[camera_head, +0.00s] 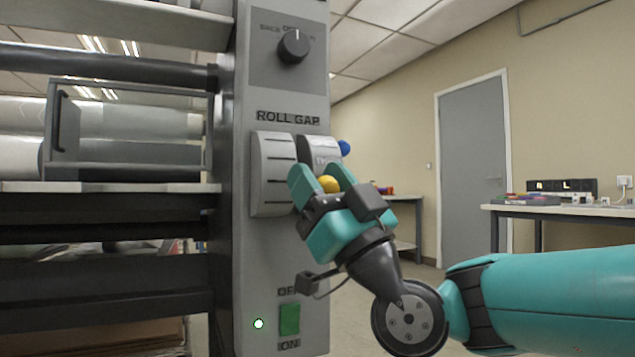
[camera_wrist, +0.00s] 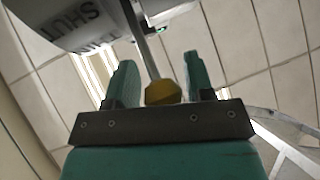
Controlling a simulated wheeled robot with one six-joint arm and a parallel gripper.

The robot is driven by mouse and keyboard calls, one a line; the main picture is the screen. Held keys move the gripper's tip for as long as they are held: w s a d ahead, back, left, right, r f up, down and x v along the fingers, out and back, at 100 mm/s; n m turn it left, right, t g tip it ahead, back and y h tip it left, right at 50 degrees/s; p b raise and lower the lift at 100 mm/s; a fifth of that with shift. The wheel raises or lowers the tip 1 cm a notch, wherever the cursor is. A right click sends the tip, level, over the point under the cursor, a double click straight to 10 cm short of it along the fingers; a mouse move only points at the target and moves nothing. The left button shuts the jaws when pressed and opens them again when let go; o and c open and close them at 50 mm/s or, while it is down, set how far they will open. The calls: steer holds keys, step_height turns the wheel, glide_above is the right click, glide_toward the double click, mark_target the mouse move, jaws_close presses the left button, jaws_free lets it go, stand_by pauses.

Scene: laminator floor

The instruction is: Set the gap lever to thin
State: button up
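The grey machine column carries the label ROLL GAP (camera_head: 288,118) above two curved housings, a left one (camera_head: 272,175) and a right one (camera_head: 318,150). A yellow knob (camera_head: 329,184) shows between the fingers of my gripper (camera_head: 322,178). In the wrist view, the yellow knob (camera_wrist: 163,92) sits on a thin grey stem (camera_wrist: 147,50), between the open fingers (camera_wrist: 162,80) with space on both sides. A blue knob (camera_head: 344,147) shows beyond the right housing. I cannot tell which housing the yellow knob's stem comes from. My gripper hides the lower right housing, and its lettering is too small to read.
A black dial (camera_head: 294,47) is above and a green switch (camera_head: 290,319) marked OFF and ON below. Laminator rollers (camera_head: 120,125) and shelves are at left. A table (camera_head: 560,210) and a grey door (camera_head: 472,170) stand well behind at right.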

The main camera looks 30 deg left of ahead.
steer(key=shift+o, duration=0.6)
steer(key=shift+s+f, duration=0.1)
steer(key=shift+f, duration=0.15)
steer(key=b+v, duration=1.6)
steer(key=v, duration=0.1)
steer(key=shift+b, duration=0.3)
steer(key=shift+r, duration=0.1)
